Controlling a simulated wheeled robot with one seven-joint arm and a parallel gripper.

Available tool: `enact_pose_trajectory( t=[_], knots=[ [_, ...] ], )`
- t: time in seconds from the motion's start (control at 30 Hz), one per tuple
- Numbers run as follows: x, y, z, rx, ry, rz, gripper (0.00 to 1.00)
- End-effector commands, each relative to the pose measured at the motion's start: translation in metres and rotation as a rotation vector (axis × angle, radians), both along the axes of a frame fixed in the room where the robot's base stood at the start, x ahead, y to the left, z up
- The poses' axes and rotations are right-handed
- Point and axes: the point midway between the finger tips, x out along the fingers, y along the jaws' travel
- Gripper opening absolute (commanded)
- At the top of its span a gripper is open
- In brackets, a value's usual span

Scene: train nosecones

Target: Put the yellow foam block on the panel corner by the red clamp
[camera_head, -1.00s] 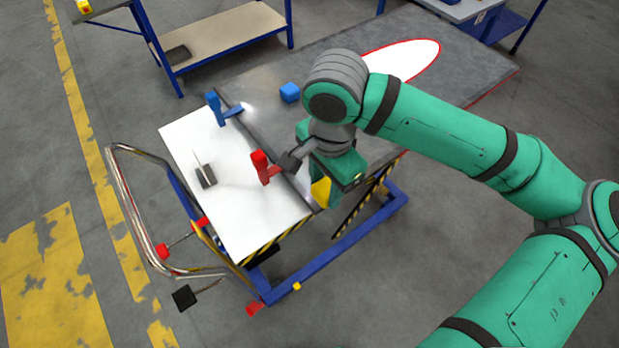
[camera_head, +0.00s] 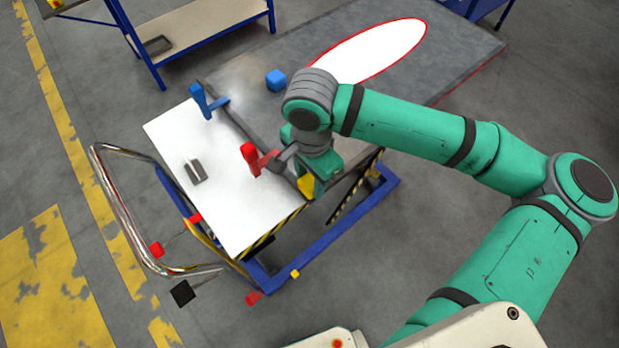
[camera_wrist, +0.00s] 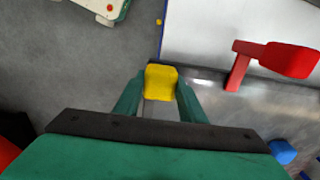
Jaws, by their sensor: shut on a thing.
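The yellow foam block (camera_wrist: 161,82) is between the two fingers of my gripper (camera_wrist: 160,97), which is shut on it. In the head view the yellow block (camera_head: 306,185) shows in part below my green gripper (camera_head: 314,186), at the panel's near corner. The red clamp (camera_head: 252,157) stands on the panel edge just left of my gripper; it also shows at the right in the wrist view (camera_wrist: 275,59). The grey panel (camera_head: 250,97) lies on a blue-framed cart. Whether the block touches the panel I cannot tell.
A blue clamp (camera_head: 205,101) stands farther along the same edge. A blue block (camera_head: 276,80) lies on the panel. A white board (camera_head: 225,205) with a small grey object (camera_head: 195,172) adjoins it. A chrome cart handle (camera_head: 125,215) is at the left.

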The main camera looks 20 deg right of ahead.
Motion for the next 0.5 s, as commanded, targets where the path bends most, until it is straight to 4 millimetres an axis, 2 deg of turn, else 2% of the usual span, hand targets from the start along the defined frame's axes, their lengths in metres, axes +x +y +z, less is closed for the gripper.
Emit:
enact_pose_trajectory(
  t=[0.07,0.1,0.17,0.5],
  knots=[
    [-0.0002,-0.0002,-0.0023,0.001,0.000,-0.001,0.15],
    [-0.0001,-0.0004,-0.0024,0.000,0.000,-0.001,0.41],
    [-0.0001,-0.0004,-0.0022,0.000,0.000,-0.001,0.55],
    [0.0005,0.0013,-0.0007,0.000,0.000,0.003,0.55]
  ],
)
